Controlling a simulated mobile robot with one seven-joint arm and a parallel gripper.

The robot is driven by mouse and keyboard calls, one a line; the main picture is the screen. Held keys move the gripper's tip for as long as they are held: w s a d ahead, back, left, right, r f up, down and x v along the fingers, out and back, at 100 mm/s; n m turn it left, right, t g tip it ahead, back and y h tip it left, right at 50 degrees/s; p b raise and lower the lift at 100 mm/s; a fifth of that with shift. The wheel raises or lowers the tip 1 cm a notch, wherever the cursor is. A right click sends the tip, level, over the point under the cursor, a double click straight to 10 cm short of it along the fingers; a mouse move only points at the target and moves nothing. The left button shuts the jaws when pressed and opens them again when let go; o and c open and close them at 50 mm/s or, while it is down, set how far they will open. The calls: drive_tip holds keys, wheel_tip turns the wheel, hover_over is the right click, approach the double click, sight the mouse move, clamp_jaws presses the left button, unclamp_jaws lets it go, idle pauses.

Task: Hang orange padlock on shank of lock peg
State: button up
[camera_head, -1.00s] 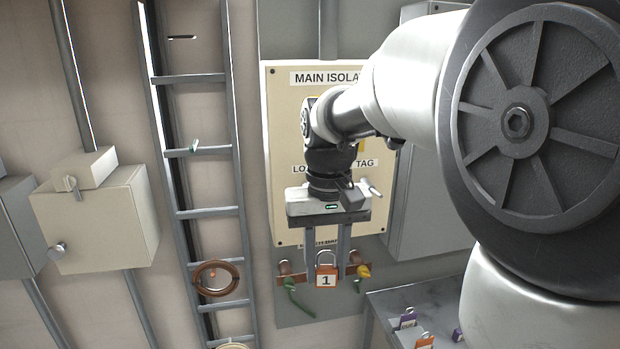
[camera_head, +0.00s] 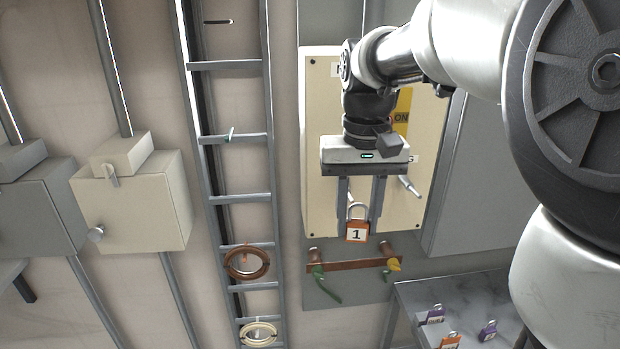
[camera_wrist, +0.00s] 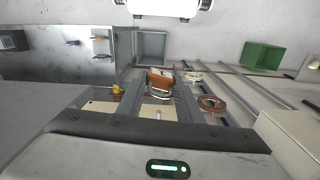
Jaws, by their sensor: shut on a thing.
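The orange padlock (camera_head: 356,235), marked 1, hangs upright below my gripper (camera_head: 358,208). My gripper is shut on its shackle, and the body hangs free. In the wrist view the padlock (camera_wrist: 160,78) sits between the fingers (camera_wrist: 158,108). A pale metal peg (camera_head: 409,186) sticks out from the cream isolator panel (camera_head: 322,150), just right of my gripper; it looks like the lock peg. The padlock is left of and lower than this peg in the picture, apart from it. The peg's base is partly hidden by my gripper.
A grey bench (camera_head: 480,292) at lower right holds other padlocks. A ladder (camera_head: 240,197) with hanging coils stands at left.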

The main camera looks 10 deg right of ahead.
sight(351, 197)
drive_tip(key=shift+w+f+p, duration=0.2)
drive_tip(key=shift+w+p, duration=0.35)
drive_tip(key=shift+w, duration=2.05)
drive_tip(key=shift+w+f, duration=0.45)
drive_tip(key=shift+w, duration=0.2)
drive_tip(key=o, duration=1.2)
